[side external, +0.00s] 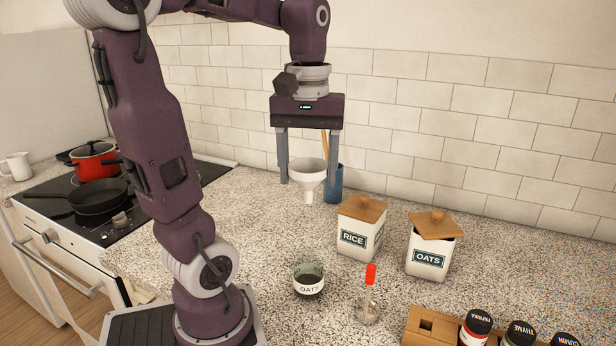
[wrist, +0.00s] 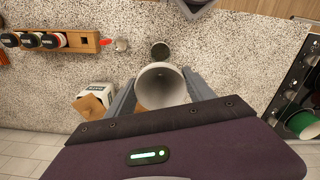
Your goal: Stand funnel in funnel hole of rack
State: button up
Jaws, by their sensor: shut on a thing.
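The white funnel (side external: 308,172) is held upright, spout down, in the air above the granite counter. My gripper (side external: 309,181) is shut on its wide cone, one finger on each side. In the wrist view the funnel (wrist: 160,84) shows its open mouth between the fingers. The wooden rack (side external: 450,328) stands at the lower right of the side view, partly cut off by the frame. It has a square hole (side external: 426,325) near its left end and several spice jars. In the wrist view the rack (wrist: 68,47) is at the upper left, well apart from the funnel.
A RICE canister (side external: 357,240) and an OATS canister (side external: 427,260) with a tilted lid stand right of the funnel. A blue cup (side external: 333,188) stands behind. The stove is at the left.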

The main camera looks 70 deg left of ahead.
jog(key=w+d+f+m, duration=0.6)
jog(key=w+d, duration=0.1)
jog(key=d, duration=0.2)
jog(key=w+d+f+m, duration=0.6)
jog(key=w+d+f, duration=0.1)
jog(key=w+d, duration=0.1)
jog(key=shift+d, duration=0.75)
jog(key=shift+f, duration=2.1)
jog(key=shift+f, duration=1.7)
